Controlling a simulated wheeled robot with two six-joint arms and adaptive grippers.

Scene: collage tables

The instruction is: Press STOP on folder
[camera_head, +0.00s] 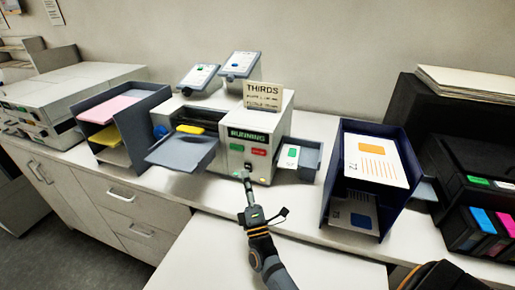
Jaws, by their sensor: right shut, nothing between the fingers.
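The folder (283,120) is a pale machine on the counter with a display reading RUNNING (247,135) on its front. Below the display are a green button (237,147) and a red button (260,152); the red one's lettering is too small to read surely. My right gripper (247,177) is shut and empty, pointing at the folder's lower front. The red button is unobstructed. My left gripper is not in view.
A grey tray (185,150) juts from the folder's left, and a small tray with a card (293,155) sits at its right. A blue-walled bin with printed sheets (325,200) stands further right, beside a black printer (480,160). A paper rack (125,150) stands left.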

